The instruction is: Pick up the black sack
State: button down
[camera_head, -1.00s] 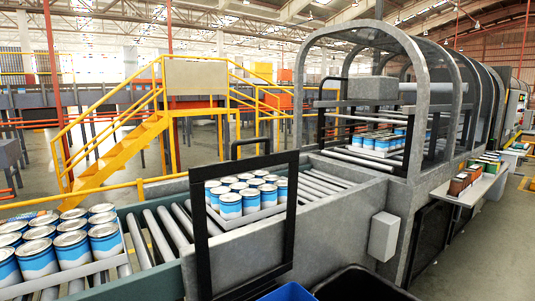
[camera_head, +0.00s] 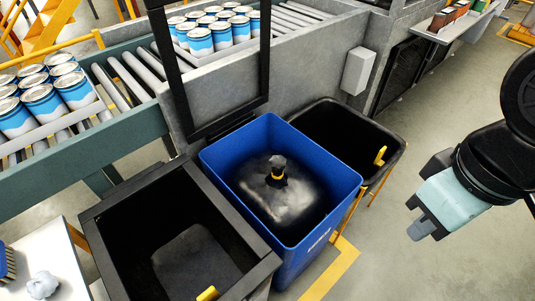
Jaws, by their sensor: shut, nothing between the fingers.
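The black sack (camera_head: 279,192) sits inside a blue bin (camera_head: 226,149), its neck gathered and tied with a yellow band, pointing up. The bin's walls stand higher than most of the sack. My gripper (camera_head: 416,220) is at the right, out over the floor, apart from the bin and the sack. Its fingers are together with nothing between them.
A black bin (camera_head: 398,140) stands behind and right of the blue bin, and another dark bin (camera_head: 108,211) stands at its left. A black frame (camera_head: 262,60) and the roller conveyor (camera_head: 135,82) with cans lie behind. The floor (camera_head: 450,120) at right is clear.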

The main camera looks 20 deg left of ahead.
aim_at(283, 196)
jog(key=i+l, duration=0.3)
jog(key=i+l+u, duration=0.35)
jog(key=l, duration=0.25)
jog(key=i+l+u, duration=0.15)
jog(key=l, duration=0.2)
jog(key=i+l+u, duration=0.2)
jog(key=l, duration=0.2)
jog(key=u, duration=0.65)
